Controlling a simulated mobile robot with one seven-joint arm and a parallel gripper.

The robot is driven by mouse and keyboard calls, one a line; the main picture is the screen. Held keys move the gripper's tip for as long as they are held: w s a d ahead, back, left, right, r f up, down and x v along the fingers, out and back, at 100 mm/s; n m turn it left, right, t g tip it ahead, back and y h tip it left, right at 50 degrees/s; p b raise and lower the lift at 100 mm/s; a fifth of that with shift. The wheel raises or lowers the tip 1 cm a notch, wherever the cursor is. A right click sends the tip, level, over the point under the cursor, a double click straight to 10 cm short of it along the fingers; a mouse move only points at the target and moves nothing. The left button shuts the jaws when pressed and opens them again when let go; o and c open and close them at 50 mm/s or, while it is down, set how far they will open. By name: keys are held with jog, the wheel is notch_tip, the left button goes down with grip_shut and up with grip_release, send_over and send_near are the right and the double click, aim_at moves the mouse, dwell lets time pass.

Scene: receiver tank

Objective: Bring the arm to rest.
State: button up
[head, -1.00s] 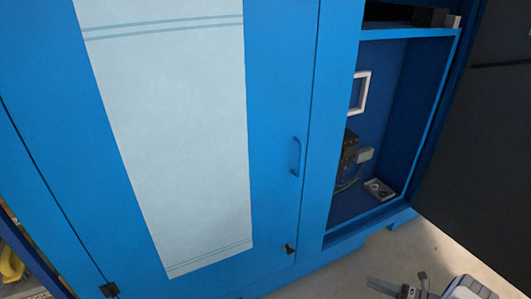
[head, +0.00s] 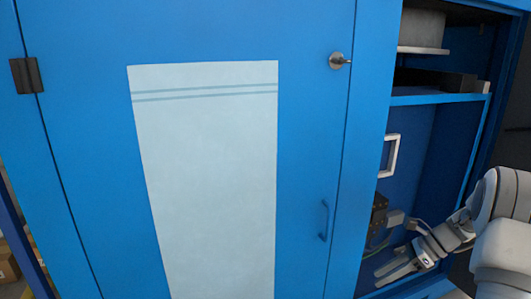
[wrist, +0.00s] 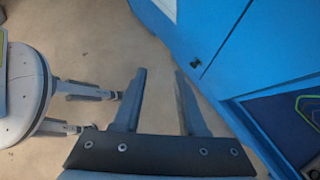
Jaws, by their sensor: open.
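My gripper (head: 378,274) is at the lower right of the head view, in front of the open compartment of the blue cabinet (head: 70,130). Its fingers point left. In the wrist view my gripper (wrist: 160,72) has its two fingers apart with nothing between them, only floor behind. My arm comes in from the right edge of the head view and hides the lower part of the compartment.
The cabinet's closed door carries a pale panel (head: 210,180), a blue handle (head: 323,222) and a round metal lock (head: 338,61). The compartment holds a white frame (head: 393,156) and dark brown blocks (head: 379,213). Bare floor (wrist: 95,45) shows in the wrist view.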

jog(key=s+a+r+n+h, duration=0.3)
jog(key=s+a+r+n, duration=0.25)
jog(key=r, duration=0.25)
jog(key=s+a+r+n+h, duration=0.2)
jog(key=s+a+r+n, duration=0.2)
jog(key=a+r+n, duration=0.25)
jog(key=s+a+r+n+t+h, duration=0.2)
jog(key=s+n, duration=0.3)
jog(key=s, duration=0.2)
jog(key=s+a+r+n+t+h, duration=0.2)
jog(key=s+a+n, duration=0.1)
jog(key=s+n, duration=0.3)
notch_tip(320, 180, up, 29)
jog(key=s+p, duration=0.2)
jog(key=p, duration=2.6)
jog(key=shift+d+f+p, duration=0.15)
jog(key=shift+p, duration=0.15)
